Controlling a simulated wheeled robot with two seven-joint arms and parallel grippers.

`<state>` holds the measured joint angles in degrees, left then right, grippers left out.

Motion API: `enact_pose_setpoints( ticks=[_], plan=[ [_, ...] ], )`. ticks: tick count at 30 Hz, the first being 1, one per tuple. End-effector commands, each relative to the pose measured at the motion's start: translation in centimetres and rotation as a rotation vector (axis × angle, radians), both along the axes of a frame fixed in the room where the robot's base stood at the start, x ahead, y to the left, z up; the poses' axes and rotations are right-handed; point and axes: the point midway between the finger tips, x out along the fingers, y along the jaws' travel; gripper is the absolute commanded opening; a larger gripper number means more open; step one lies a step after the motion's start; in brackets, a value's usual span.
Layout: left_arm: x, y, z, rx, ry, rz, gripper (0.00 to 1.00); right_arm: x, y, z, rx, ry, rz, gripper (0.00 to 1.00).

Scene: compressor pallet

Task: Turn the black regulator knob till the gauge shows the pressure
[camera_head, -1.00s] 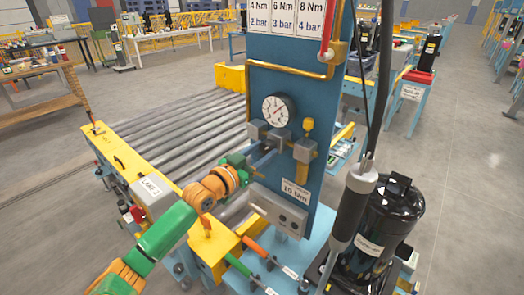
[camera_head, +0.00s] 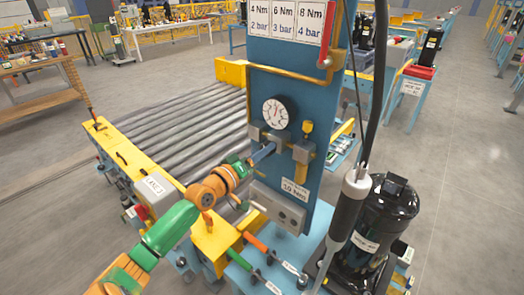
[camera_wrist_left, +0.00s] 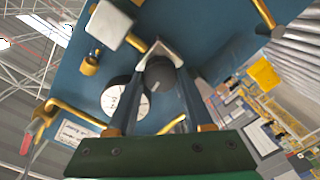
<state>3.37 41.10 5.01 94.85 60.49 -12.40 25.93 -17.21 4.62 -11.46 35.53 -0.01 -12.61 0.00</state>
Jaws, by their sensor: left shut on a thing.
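The blue panel (camera_head: 285,85) carries a round white gauge (camera_head: 275,112) with a dark needle; its exact reading is too small to tell. My left gripper (camera_head: 265,152) reaches the regulator just below the gauge, with its fingers pointing at the panel. In the left wrist view the dark regulator knob (camera_wrist_left: 160,73) sits between my two fingers, which are shut on it. The gauge (camera_wrist_left: 124,98) is partly hidden behind a finger there. In the head view the fingers hide the knob. My right gripper is not in view.
A sign (camera_head: 290,20) pairs 4, 6 and 8 Nm with 2, 3 and 4 bar. A brass pipe (camera_head: 290,73) crosses the panel. A dark hanging tool (camera_head: 345,215) and black compressor (camera_head: 385,220) stand at right. A roller conveyor (camera_head: 180,130) lies left.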

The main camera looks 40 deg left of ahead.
Motion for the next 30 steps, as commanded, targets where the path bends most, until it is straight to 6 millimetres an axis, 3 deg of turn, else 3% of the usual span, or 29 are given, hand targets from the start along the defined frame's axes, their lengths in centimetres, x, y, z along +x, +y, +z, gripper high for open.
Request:
enact_pose_setpoints(
  ticks=[15,30],
  plan=[
    [0.02,0.11,0.07,-0.435,0.031,0.002,0.00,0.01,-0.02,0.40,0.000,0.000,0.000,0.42],
    [0.02,0.15,0.02,-0.618,0.046,0.001,0.00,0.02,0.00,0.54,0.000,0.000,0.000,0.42]
  ],
)
